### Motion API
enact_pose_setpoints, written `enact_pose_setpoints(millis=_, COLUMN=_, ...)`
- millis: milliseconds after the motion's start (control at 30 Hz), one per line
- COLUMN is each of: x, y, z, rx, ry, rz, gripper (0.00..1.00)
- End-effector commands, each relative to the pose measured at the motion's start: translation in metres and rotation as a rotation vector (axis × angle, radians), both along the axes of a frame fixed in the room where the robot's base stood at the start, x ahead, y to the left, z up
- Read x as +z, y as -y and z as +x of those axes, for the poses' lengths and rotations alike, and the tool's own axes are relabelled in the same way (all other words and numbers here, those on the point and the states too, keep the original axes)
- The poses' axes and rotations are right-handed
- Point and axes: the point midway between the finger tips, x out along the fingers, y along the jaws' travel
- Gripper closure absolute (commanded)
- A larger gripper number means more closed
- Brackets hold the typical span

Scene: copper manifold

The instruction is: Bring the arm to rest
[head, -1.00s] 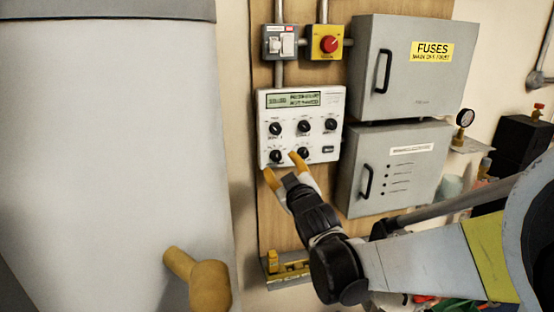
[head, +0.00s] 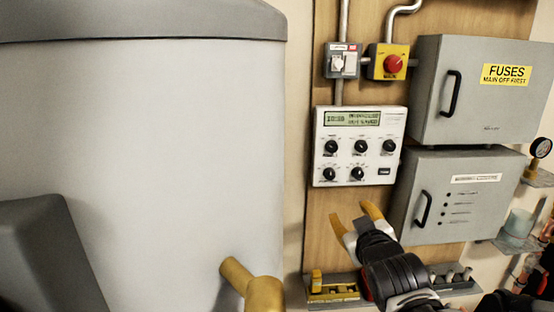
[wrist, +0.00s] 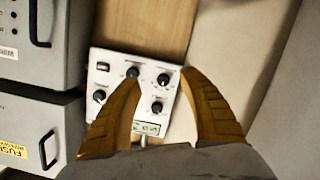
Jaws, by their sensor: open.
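My gripper (head: 357,217) has yellow-tipped fingers, which are apart with nothing between them. In the head view it is in front of the wooden board, below the white control panel (head: 355,117) and apart from it. My black wrist and arm run down to the lower right from it. In the wrist view the open fingers (wrist: 170,100) show in front, with the panel (wrist: 157,80) and its dark knobs seen upside down beyond and between them.
Grey fuse box (head: 500,115) and lower cabinet (head: 480,220) are at right. A red knob (head: 391,63) and grey switch (head: 342,60) sit above the panel.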

Motion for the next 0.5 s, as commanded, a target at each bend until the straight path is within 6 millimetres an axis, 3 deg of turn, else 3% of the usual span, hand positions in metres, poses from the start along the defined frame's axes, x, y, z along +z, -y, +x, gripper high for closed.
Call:
enact_pose_setpoints(millis=300, x=-0.073, y=0.000, z=-0.132, rx=-0.131, ry=-0.491, rz=0.263, gripper=0.50)
enact_pose_setpoints(millis=500, x=-0.099, y=-0.010, z=-0.192, rx=-0.170, ry=-0.677, rz=0.351, gripper=0.50)
